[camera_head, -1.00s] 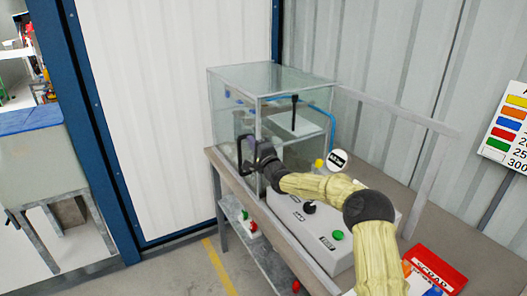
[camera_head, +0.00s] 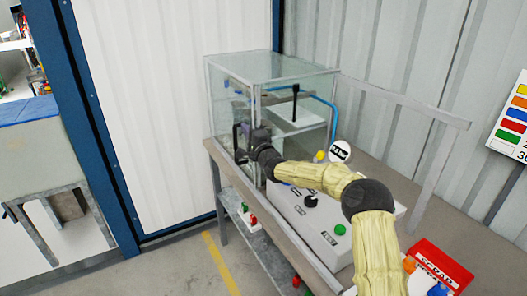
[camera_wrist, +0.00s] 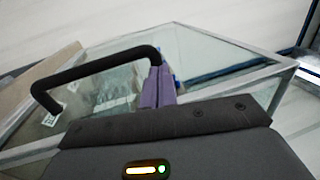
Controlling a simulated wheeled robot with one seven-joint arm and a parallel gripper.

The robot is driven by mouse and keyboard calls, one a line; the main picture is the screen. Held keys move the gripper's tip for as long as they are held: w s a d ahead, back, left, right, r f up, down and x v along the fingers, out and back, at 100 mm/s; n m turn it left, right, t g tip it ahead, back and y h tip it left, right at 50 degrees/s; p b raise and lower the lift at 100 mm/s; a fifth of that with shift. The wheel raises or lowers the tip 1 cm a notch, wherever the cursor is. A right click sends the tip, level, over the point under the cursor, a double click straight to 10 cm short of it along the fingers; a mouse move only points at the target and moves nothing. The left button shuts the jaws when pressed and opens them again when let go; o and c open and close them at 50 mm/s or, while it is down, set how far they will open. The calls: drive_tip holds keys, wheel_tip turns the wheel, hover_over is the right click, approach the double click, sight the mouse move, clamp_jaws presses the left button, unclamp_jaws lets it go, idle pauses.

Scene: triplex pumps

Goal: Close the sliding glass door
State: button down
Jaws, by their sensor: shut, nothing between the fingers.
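A clear glass case with pale metal edges (camera_head: 290,72) stands on the bench. Its glass door is on the side facing left in the head view, with a black bar handle (camera_wrist: 95,68) that fills the left of the wrist view. My gripper (camera_head: 240,142) is at this side, close to the handle. Its purple fingers (camera_wrist: 158,90) are shut with nothing between them. They are right beside the handle's right end in the wrist view; I cannot tell whether they touch it. The gripper hides part of the door, and how far the door is open is unclear.
A grey control box (camera_head: 315,225) with knobs and buttons sits on the bench under my arm. A red scrap bin (camera_head: 440,268) is at the bench's front right. A metal rail (camera_head: 405,100) stands behind. Floor left of the bench is clear.

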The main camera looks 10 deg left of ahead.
drive_tip(key=s+d+f+n+g+h+p, duration=0.1)
drive_tip(key=s+d+f+n+g+h, duration=0.35)
drive_tip(key=s+d, duration=0.65)
drive_tip(key=s+d+f+n+g+h+p, duration=0.25)
drive_tip(key=s+d+f+h, duration=0.2)
drive_tip(key=s+d, duration=0.6)
drive_tip(key=s+d+n+g+h+p, duration=0.1)
drive_tip(key=s+d, duration=0.3)
drive_tip(key=s, duration=0.4)
drive_tip(key=s+d+r+n+g+h+p, duration=0.1)
drive_tip(key=s+d+g, duration=0.2)
drive_tip(key=s+d, duration=0.2)
drive_tip(key=s+d+n+g+h+p, duration=0.1)
drive_tip(key=s+d, duration=0.3)
drive_tip(key=s, duration=0.8)
drive_tip(key=shift+d+r+g+h+p, duration=0.15)
drive_tip(key=shift+r+g+h+p, duration=0.1)
drive_tip(key=shift+g+h+p, duration=0.25)
